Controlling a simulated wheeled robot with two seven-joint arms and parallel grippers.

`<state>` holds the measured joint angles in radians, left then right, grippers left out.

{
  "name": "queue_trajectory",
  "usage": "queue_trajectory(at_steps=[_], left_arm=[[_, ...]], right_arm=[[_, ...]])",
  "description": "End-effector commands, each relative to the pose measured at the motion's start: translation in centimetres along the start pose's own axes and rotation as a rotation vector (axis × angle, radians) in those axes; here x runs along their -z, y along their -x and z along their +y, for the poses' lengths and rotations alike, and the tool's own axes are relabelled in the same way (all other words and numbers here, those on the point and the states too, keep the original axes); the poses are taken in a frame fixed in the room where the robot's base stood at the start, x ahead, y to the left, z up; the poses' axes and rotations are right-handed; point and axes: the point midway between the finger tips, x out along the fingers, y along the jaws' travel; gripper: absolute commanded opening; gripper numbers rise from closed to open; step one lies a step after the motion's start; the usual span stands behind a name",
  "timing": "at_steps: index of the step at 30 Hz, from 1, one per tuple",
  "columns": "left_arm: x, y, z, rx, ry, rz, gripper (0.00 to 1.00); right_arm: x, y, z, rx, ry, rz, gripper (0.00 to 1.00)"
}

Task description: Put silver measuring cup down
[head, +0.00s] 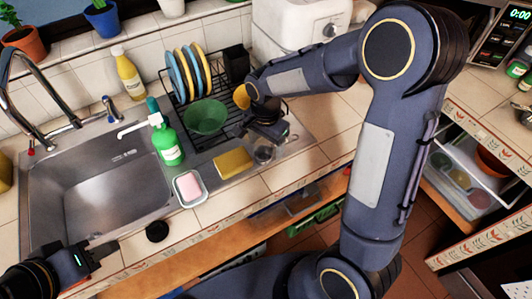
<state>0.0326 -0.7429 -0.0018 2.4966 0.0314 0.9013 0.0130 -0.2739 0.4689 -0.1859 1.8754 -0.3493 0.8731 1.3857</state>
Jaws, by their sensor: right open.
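The silver measuring cup (264,154) appears as a small round metal thing on the sink's drainboard, right of the yellow sponge. My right gripper (258,138) is open, just behind and above the cup at the front edge of the dish rack. Whether its fingers touch the cup cannot be told from this angle. My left gripper (104,250) is at the lower left, in front of the sink; its fingers are too small and dark to read.
A dish rack (226,92) holds plates and a green bowl (206,116). A green soap bottle (168,143), a yellow sponge (233,163) and a soap dish (190,204) stand beside the sink (90,200). Bare tiled counter (325,118) lies to the right of the rack.

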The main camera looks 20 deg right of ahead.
Motion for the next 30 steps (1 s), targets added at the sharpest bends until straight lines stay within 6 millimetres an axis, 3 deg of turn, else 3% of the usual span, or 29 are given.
queue_trajectory(at_steps=[6,15,25,27,30], left_arm=[[0.3,0.6,0.3,0.0,0.0,0.0,0.36],[0.3,0.6,0.3,0.0,0.0,0.0,0.36],[0.3,0.6,0.3,0.0,0.0,0.0,0.36],[0.3,0.6,0.3,0.0,0.0,0.0,0.36],[0.3,0.6,0.3,0.0,0.0,0.0,0.36]], right_arm=[[-0.1,-3.0,0.0,-0.003,0.0,-0.001,0.7],[-0.2,-3.5,-0.1,0.002,0.0,0.0,0.7],[-0.1,-3.5,-0.1,0.002,0.0,0.0,0.27],[-0.1,-3.4,-0.1,0.002,0.0,0.0,0.21],[-0.1,-3.4,-0.1,0.002,0.0,0.0,0.21]])
